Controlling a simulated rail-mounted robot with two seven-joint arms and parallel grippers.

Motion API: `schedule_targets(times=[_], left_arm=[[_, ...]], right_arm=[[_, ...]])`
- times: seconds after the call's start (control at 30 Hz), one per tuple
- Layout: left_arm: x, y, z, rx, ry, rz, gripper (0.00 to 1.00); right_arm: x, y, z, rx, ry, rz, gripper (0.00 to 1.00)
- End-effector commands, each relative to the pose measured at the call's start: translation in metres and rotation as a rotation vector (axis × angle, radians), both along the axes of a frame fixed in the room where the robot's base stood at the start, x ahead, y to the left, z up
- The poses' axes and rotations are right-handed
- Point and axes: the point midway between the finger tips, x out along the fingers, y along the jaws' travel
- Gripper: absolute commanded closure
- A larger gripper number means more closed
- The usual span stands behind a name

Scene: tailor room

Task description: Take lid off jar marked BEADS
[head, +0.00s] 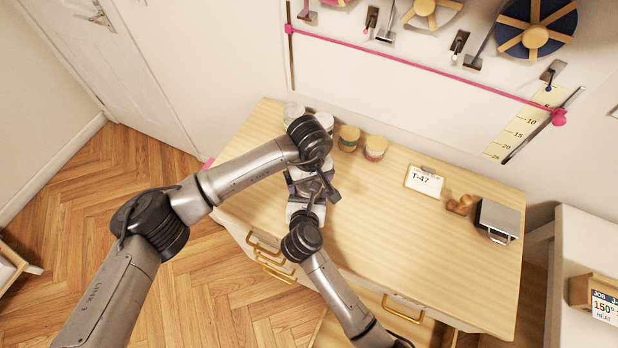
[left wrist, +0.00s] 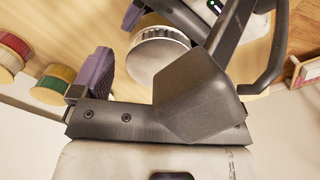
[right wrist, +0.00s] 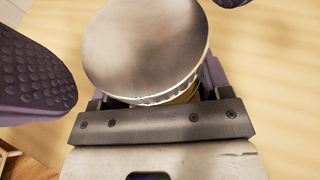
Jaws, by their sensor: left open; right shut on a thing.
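A jar with a broad metal lid (right wrist: 145,50) is held between the purple pads of my right gripper (right wrist: 160,95), which is shut on the jar body below the lid. The ribbed lid rim also shows in the left wrist view (left wrist: 158,60). The lid sits on the jar. My left gripper (head: 308,184) is open at the lid; a textured purple finger stands apart from it at left in the right wrist view. In the head view my left arm and grippers largely hide the jar. I cannot read any marking on it.
Other jars stand at the table's back, including a green-banded one (head: 348,138) and a red-banded one (head: 375,148). A T-47 card (head: 424,181), a small wooden object (head: 460,204) and a grey box (head: 497,221) are to the right. The wooden tabletop (head: 390,230) between is clear.

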Motion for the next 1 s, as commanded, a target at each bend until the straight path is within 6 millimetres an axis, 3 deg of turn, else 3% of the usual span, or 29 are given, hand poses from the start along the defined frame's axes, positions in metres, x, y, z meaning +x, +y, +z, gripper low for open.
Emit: schedule_targets(times=[0.67, 1.0], left_arm=[[0.0, -0.001, 0.071, -0.001, -0.001, -0.001, 0.11], [-0.001, -0.001, 0.034, -0.001, 0.003, 0.0, 0.11]], right_arm=[[-0.001, 0.0, -0.002, 0.0, 0.004, -0.001, 0.95], [-0.001, 0.0, -0.002, 0.0, 0.004, -0.001, 0.95]])
